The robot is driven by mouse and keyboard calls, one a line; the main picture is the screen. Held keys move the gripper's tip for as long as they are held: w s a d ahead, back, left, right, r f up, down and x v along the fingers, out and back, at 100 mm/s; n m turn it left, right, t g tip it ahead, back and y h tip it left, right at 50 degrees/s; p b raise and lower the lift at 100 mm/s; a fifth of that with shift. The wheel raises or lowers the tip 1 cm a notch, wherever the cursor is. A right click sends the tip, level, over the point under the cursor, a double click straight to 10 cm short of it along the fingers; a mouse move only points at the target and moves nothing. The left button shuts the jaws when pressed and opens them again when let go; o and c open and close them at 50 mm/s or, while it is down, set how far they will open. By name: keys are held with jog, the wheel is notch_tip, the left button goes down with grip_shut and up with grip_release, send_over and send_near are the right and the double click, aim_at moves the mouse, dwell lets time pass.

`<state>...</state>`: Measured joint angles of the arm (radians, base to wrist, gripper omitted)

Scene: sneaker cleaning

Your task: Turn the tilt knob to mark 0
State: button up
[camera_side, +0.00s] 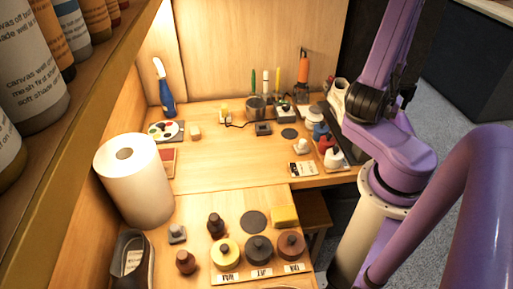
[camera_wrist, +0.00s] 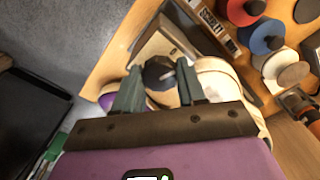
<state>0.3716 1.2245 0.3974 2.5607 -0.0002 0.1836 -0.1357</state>
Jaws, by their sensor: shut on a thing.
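In the wrist view a dark round knob (camera_wrist: 157,74) with a pale pointer sits at a tan block with a dark front panel (camera_wrist: 165,45). My gripper (camera_wrist: 159,88) is shut on this knob, one grey finger on each side of it. No numbers or mark 0 can be read around the knob. A cream, rounded thing (camera_wrist: 218,80), perhaps a sneaker, lies right beside and behind the fingers. In the side view my purple arm reaches over the right end of the bench; the fingers and the knob are hidden there.
Red (camera_wrist: 246,9) and blue (camera_wrist: 263,36) lidded pots stand right of the knob in the wrist view. In the side view a paper roll (camera_side: 137,185), several pots and bottles (camera_side: 216,224) stand on the bench. The bench middle (camera_side: 235,160) is clear.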

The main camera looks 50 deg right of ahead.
dwell(0.3)
jog(key=shift+n, duration=1.8)
jog(key=o, duration=0.8)
jog(key=shift+r, duration=2.5)
